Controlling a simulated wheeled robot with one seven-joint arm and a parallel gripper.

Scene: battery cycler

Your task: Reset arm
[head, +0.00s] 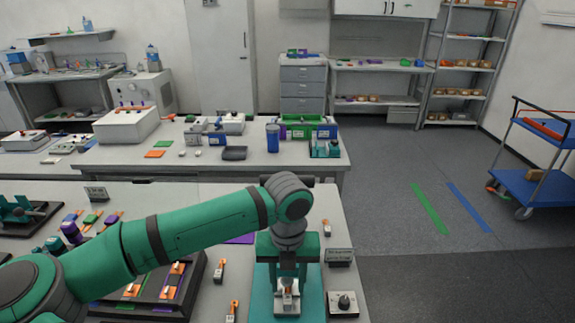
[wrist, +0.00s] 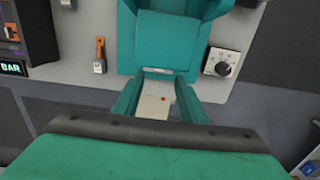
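My green arm reaches across the front bench in the head view, and my gripper (head: 287,284) points down at its right end over a teal base plate (head: 260,300). In the wrist view my gripper (wrist: 158,84) has its two teal fingers apart. A pale piece with an orange dot (wrist: 155,107) shows between them; I see no clear grip on it. A teal fixture (wrist: 168,40) stands right by the fingertips. My arm hides part of the bench.
A dial box (head: 343,303) sits right of the plate, with a small sign (head: 338,256) behind it. Orange-handled pieces (head: 219,270) lie to its left, near a dark tray (head: 196,290). A second bench (head: 330,160) stands behind. The floor at right is clear up to a blue cart (head: 540,185).

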